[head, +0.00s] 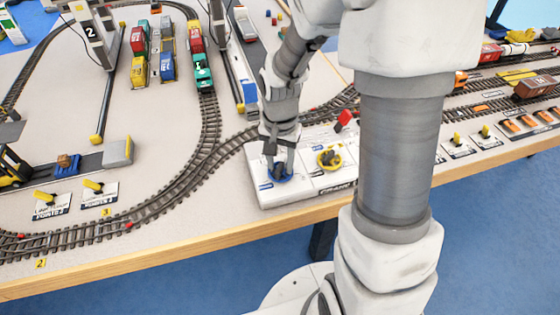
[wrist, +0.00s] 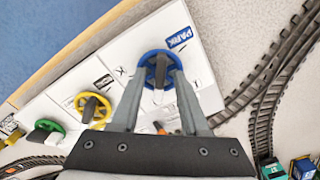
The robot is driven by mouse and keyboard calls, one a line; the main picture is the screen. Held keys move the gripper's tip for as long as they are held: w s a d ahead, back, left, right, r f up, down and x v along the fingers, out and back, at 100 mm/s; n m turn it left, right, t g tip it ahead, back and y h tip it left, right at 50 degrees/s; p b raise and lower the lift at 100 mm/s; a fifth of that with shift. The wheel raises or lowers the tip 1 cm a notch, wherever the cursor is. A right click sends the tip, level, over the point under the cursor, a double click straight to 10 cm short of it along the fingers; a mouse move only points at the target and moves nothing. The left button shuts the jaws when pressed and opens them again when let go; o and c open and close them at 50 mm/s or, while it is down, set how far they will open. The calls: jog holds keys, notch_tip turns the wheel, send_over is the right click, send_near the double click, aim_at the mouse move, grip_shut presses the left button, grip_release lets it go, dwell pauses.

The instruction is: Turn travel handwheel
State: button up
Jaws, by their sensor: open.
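A blue handwheel (head: 282,178) sits at the left end of a white control panel (head: 300,195) on the table's front edge. In the wrist view the blue handwheel (wrist: 158,54) lies between and just beyond the fingertips, with a "PARK" label (wrist: 179,38) beside it. My gripper (head: 277,166) is open and points down over this wheel; the fingers (wrist: 160,76) straddle its dark middle. I cannot tell whether they touch it. A yellow handwheel (head: 330,158) is to the right on the same panel. No label that reads "travel" is legible.
A red piece (head: 344,119) stands behind the yellow wheel. Curved railway track (head: 180,185) passes left of the panel. Crane legs (head: 108,85) and toy trains (head: 203,72) stand behind.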

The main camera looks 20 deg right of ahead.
grip_shut()
jog(key=shift+r+n, duration=0.1)
jog(key=shift+n, duration=0.2)
jog(key=n+p, duration=0.1)
jog(key=n, duration=0.1)
jog(key=shift+n, duration=0.4)
jog(key=n+p, duration=0.1)
jog(key=n, duration=0.2)
jog(key=shift+d+n, duration=0.1)
jog(key=shift+n, duration=0.2)
jog(key=n+p, duration=0.1)
jog(key=n, duration=0.2)
jog(key=shift+p, duration=0.4)
jog(key=shift+d+n+p, duration=0.1)
jog(key=shift+n+p, duration=0.5)
jog(key=shift+n, duration=1.2)
